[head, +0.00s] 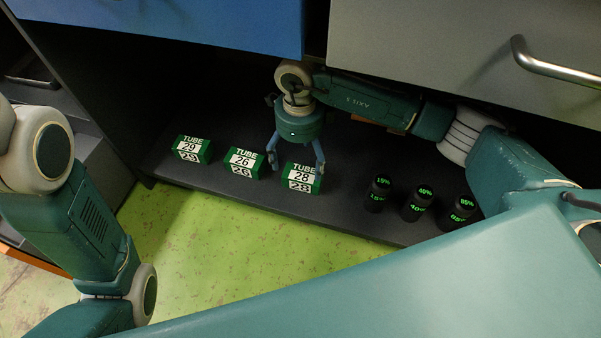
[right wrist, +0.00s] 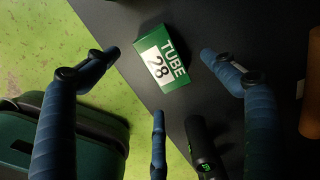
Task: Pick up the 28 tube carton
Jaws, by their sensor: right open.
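The 28 tube carton (head: 301,180) is a small green and white box on the dark shelf, rightmost of three tube cartons. My right gripper (head: 297,166) is open above and just behind it, fingers pointing down. In the right wrist view the carton (right wrist: 162,58) shows between and beyond the spread fingertips (right wrist: 159,58), with no visible grip on it. The 26 carton (head: 243,163) and the 29 carton (head: 191,149) stand to its left. My left arm shows at the left of the head view, but its gripper is out of view.
Three black bottles marked 15% (head: 378,194), 40% (head: 418,205) and 85% (head: 459,214) stand right of the carton. A blue drawer front (head: 200,22) and a grey drawer front (head: 450,50) with a metal handle overhang the shelf. Green floor (head: 200,240) lies in front.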

